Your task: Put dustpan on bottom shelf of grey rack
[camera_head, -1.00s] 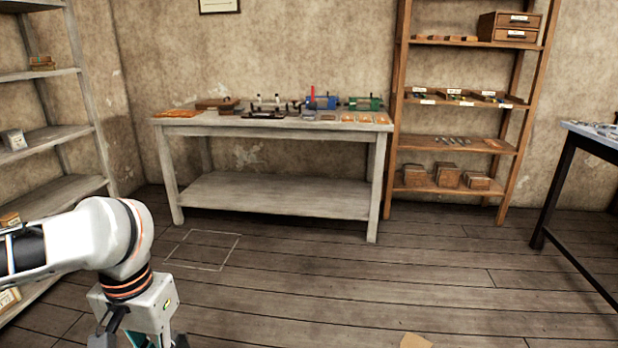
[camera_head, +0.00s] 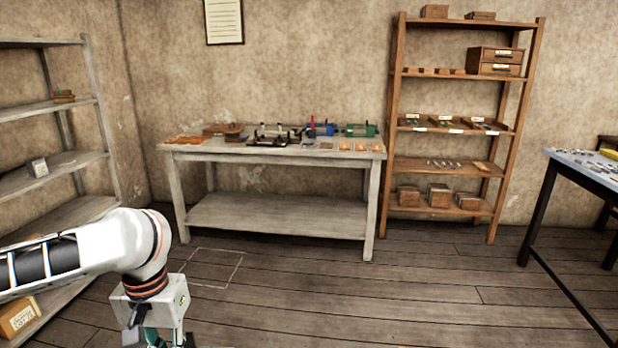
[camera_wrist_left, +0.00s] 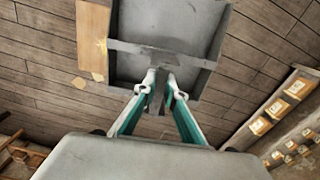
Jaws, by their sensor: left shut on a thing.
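The grey dustpan (camera_wrist_left: 165,42) fills the upper middle of the left wrist view. My left gripper (camera_wrist_left: 162,82) is shut on its handle, with the teal fingers on both sides of it. In the head view my left gripper (camera_head: 165,340) is at the bottom edge, partly cut off, and the dustpan is out of view. The grey rack (camera_head: 75,162) stands at the left of the head view, left of and behind my left arm. Its lower part is partly hidden by that arm. My right gripper is not in view.
A labelled box (camera_head: 18,315) sits low on the rack, and a small box (camera_head: 37,167) on a higher shelf. A grey workbench (camera_head: 275,150) and a wooden shelf unit (camera_head: 455,165) stand along the back wall. The floor (camera_head: 400,300) ahead is open.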

